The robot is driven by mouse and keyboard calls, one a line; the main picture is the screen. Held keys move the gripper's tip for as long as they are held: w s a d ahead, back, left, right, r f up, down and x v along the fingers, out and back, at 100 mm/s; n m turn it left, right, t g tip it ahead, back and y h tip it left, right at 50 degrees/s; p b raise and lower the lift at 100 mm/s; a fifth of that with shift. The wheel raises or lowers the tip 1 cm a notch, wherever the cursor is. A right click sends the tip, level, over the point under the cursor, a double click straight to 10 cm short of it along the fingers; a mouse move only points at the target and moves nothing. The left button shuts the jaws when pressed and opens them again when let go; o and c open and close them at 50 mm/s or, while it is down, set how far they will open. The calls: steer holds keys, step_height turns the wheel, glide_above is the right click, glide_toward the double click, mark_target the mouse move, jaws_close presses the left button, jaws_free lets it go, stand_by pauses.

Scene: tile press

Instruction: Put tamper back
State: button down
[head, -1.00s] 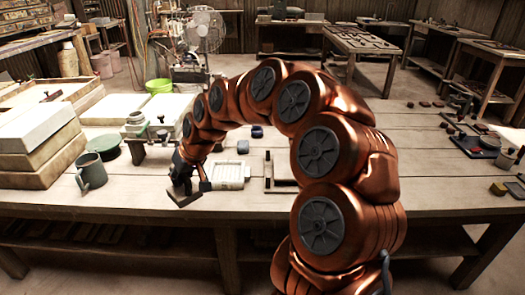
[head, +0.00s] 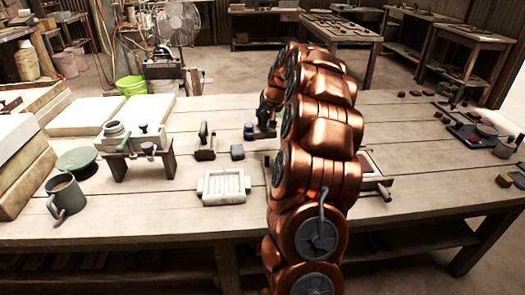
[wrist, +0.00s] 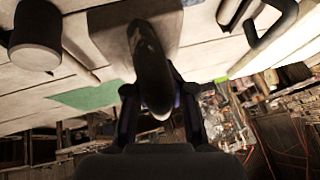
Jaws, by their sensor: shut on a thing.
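In the wrist view my gripper (wrist: 157,100) is shut on the tamper (wrist: 150,62), its two fingers on either side of a dark rounded handle. A flat brown plate, seemingly the tamper's base, shows beyond the handle. In the head view my copper arm stands upright in front of the bench and hides most of the gripper. Only a dark part of the gripper (head: 267,112) shows left of the arm, over the back of the bench. The tamper cannot be made out there.
A white ribbed mould (head: 224,200) lies on the bench (head: 130,222). A press-like unit (head: 135,140) and a mug (head: 66,195) stand left. A tray frame (head: 376,172) is partly behind my arm.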

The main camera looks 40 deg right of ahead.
mark_target(267, 138)
steer(key=shift+d, duration=1.05)
steer(key=shift+d+f, duration=0.1)
steer(key=shift+f, duration=0.1)
step_height(267, 138, down, 9)
steer(key=shift+f, duration=0.15)
steer(key=shift+f, duration=0.15)
steer(key=c, duration=1)
jaws_free()
steer(key=shift+o, duration=0.2)
